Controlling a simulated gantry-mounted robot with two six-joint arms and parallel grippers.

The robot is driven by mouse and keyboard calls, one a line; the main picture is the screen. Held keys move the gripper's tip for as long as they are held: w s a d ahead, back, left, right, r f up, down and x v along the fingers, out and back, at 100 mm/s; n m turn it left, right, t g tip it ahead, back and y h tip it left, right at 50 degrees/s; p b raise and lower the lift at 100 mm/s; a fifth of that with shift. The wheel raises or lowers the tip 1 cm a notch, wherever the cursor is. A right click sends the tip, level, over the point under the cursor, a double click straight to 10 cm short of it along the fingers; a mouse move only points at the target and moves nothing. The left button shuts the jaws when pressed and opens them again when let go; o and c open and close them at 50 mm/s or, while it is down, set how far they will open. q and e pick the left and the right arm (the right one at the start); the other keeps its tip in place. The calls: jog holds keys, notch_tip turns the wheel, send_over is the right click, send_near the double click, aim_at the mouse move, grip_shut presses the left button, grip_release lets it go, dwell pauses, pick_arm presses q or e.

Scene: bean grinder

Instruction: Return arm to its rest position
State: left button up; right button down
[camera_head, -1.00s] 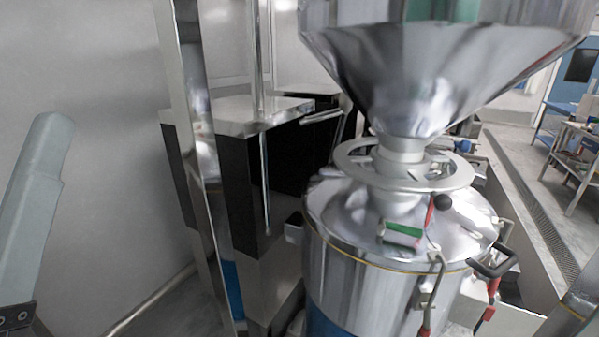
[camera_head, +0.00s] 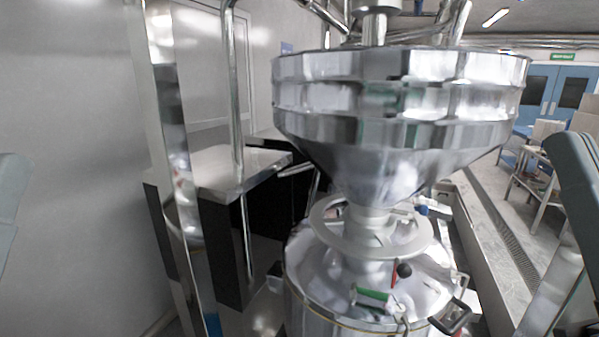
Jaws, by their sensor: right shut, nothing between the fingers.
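A grey link of my right arm (camera_head: 583,178) enters at the right edge in the head view, leaning, with its top end level with the lower part of the hopper. It is apart from the grinder in the picture. A grey link of my left arm (camera_head: 8,200) shows only as a sliver at the left edge. I cannot make out the fingers of either gripper; they seem to lie outside the frame. The bean grinder has a wide steel hopper (camera_head: 400,105) above a round drum (camera_head: 335,300), with a ring-shaped handwheel (camera_head: 370,240) between them.
A steel post (camera_head: 165,130) and a steel-topped cabinet (camera_head: 225,168) stand left of the grinder. A black handle (camera_head: 455,318) and a red lever with a black knob (camera_head: 404,270) stick out from the drum. A slanted metal bar (camera_head: 550,300) is at the lower right.

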notch_tip(320, 180, up, 37)
jog(key=a+n+y+p, duration=0.1)
jog(key=n+y+p, duration=0.1)
jog(key=p, duration=3.6)
jog(key=shift+w+a+y, duration=0.15)
jog(key=shift+a+y, duration=0.15)
jog(key=shift+y, duration=0.2)
jog(key=shift+r, duration=0.1)
